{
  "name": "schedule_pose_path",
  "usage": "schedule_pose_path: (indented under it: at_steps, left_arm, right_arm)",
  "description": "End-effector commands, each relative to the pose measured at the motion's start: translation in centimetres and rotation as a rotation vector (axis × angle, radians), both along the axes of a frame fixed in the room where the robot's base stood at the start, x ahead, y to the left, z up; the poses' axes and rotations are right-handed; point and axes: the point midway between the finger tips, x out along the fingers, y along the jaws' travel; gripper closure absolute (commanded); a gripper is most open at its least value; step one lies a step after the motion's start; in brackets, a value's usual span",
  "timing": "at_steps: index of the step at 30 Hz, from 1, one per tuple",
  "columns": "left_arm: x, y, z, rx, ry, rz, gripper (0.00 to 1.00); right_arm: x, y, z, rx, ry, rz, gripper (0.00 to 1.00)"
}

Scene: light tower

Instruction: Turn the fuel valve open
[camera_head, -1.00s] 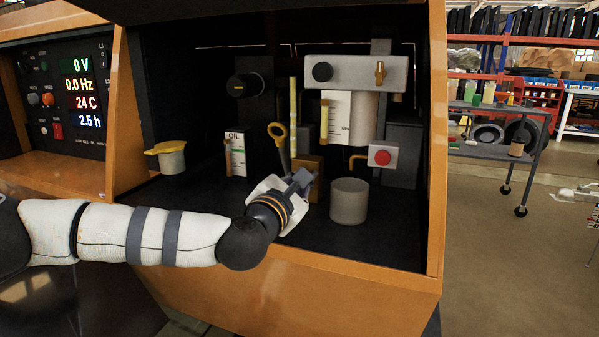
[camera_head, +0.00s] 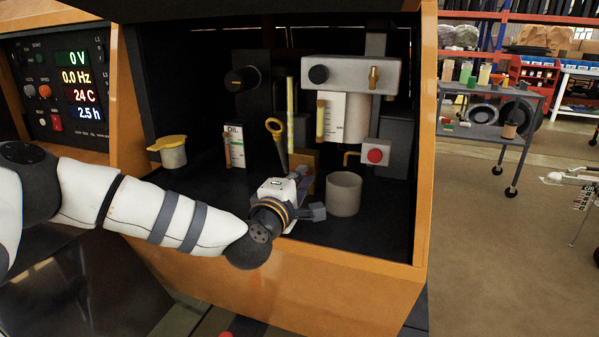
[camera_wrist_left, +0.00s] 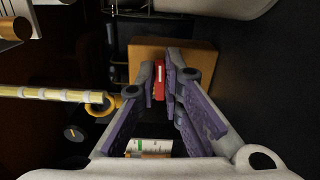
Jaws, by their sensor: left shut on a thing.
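The fuel valve appears to be the small red handle (camera_wrist_left: 159,80) in front of a tan block (camera_wrist_left: 185,55) in the left wrist view. My left gripper (camera_wrist_left: 163,84) has its two purple-padded fingers closed around the red handle. In the head view my left gripper (camera_head: 300,182) reaches into the cabinet bay, just in front of the tan block (camera_head: 306,158). The gripper hides the handle there, so how far it is turned cannot be told. My right gripper is out of view.
A yellow-ringed dipstick (camera_head: 276,128) rises just behind my gripper. A grey cup (camera_head: 344,195) stands close on the right, below a red button (camera_head: 375,155). A yellow-lidded cup (camera_head: 170,152) stands at left. The orange cabinet frame (camera_head: 425,150) bounds the bay.

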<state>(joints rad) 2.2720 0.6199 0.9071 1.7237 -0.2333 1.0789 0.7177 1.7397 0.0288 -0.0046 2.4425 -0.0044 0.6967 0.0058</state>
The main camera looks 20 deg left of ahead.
Motion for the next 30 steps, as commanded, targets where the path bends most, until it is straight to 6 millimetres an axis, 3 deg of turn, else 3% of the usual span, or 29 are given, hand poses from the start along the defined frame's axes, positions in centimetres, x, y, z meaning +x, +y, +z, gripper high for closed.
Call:
schedule_pose_path:
  at_steps: [23,24,26,30]
  left_arm:
    - [0.03,0.13,-0.12,0.094,-0.004,0.003,1.0]
    - [0.03,0.14,-0.12,0.094,-0.004,0.004,0.87]
    - [0.03,0.13,-0.12,0.093,-0.004,0.003,0.74]
    - [0.02,0.08,-0.12,0.092,-0.004,0.002,0.72]
  right_arm:
    - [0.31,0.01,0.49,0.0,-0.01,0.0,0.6]
    - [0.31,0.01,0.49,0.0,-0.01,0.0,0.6]
    - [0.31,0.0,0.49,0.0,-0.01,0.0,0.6]
    - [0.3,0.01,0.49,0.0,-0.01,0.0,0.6]
